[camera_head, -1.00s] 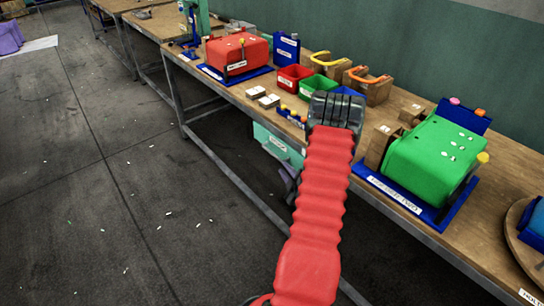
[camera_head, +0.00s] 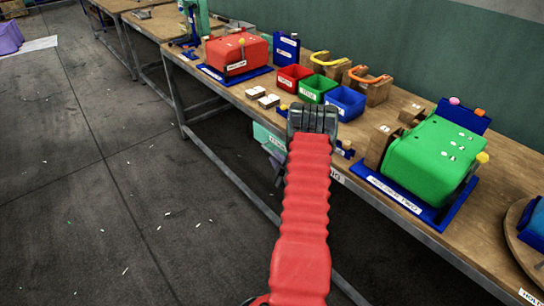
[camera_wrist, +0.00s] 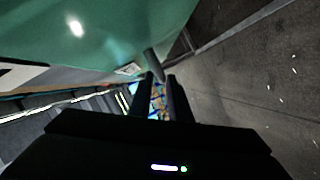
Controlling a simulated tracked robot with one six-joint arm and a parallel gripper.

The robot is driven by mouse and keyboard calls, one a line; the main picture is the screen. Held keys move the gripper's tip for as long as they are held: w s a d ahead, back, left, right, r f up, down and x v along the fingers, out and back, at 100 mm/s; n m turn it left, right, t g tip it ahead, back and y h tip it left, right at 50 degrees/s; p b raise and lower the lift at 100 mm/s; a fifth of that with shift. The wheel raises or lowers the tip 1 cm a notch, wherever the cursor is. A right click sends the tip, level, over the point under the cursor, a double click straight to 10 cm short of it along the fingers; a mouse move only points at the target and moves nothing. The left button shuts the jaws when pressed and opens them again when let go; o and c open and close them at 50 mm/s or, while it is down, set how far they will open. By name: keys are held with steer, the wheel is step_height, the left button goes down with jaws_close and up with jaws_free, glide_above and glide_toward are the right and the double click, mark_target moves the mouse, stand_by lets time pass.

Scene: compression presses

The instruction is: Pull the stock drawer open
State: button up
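The teal stock drawer (camera_head: 268,137) hangs under the bench top, its front partly hidden by my arm in the head view. In the wrist view, its teal face (camera_wrist: 100,35) fills the upper left. A grey bar (camera_wrist: 154,64), probably the handle, stands off that face. My gripper (camera_wrist: 161,78) is at the bar, with two dark fingers apart and a narrow gap between them. The bar's end overlaps the fingertips; I cannot tell whether they touch it. In the head view the gripper is mostly hidden behind my red arm.
Red (camera_head: 294,77), green (camera_head: 317,89) and blue (camera_head: 345,101) bins stand on the bench. A red press (camera_head: 236,53) is at left and a green press (camera_head: 432,160) at right. A bench leg (camera_head: 178,105) stands left of the drawer. The floor (camera_head: 90,200) at left is open.

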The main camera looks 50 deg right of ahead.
mark_target(273, 155)
steer(key=shift+x, duration=1.6)
steer(key=shift+c, duration=0.3)
jaws_close()
